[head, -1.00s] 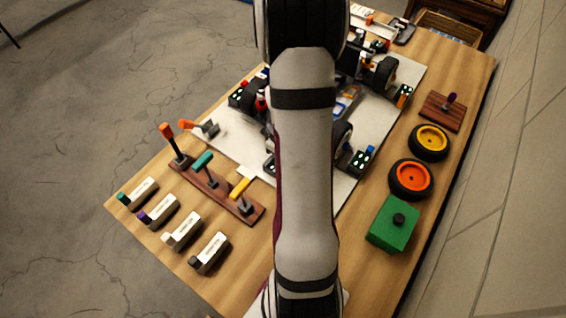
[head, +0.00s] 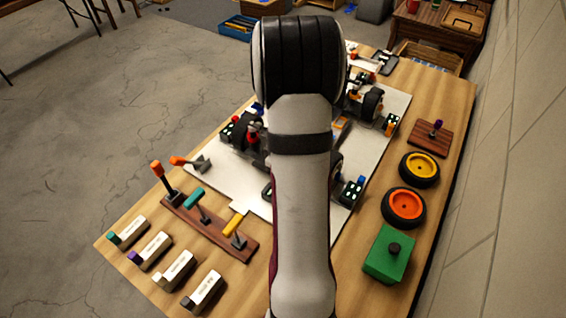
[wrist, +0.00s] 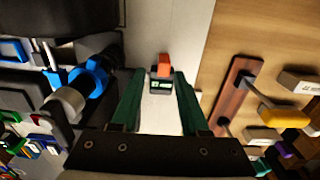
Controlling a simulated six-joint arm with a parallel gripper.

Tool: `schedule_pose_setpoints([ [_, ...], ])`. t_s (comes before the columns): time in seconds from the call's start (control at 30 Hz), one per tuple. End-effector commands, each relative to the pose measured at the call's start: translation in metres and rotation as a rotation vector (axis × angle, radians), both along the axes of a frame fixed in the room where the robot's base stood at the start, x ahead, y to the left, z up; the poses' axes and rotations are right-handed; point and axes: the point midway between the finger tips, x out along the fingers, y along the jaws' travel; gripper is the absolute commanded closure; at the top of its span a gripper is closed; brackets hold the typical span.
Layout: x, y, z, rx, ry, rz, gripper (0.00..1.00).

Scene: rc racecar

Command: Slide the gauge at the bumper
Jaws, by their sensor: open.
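In the wrist view my gripper (wrist: 155,80) is open, its two green fingers apart over the pale mat, with nothing held. A small dark block with a green-marked face and an orange top (wrist: 162,70) stands on the mat, between and just beyond the fingertips in the picture. I cannot tell for sure that this is the gauge. In the head view my arm hides my gripper and the middle of the race car. A car wheel (head: 371,104) shows at the right of the arm. I cannot make out the bumper clearly.
A brown lever rack (head: 208,230) stands left of the arm, with several labelled blocks nearby. On the right are an orange-hubbed wheel (head: 404,206), a yellow-hubbed wheel (head: 419,169) and a green box (head: 389,255). Dark pads with coloured tops sit around the car. Car parts crowd the wrist view's left.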

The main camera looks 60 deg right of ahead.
Motion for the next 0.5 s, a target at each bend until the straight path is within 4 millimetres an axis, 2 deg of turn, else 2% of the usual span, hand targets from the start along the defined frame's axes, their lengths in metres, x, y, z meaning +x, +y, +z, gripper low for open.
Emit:
schedule_pose_setpoints([
  [0.3, 0.001, -0.001, 0.088, -0.006, -0.004, 0.0, 0.47],
  [0.4, 0.0, 0.0, 0.111, -0.004, -0.003, 0.0, 0.47],
  [0.5, 0.0, 0.0, 0.125, -0.002, -0.001, 0.0, 0.47],
])
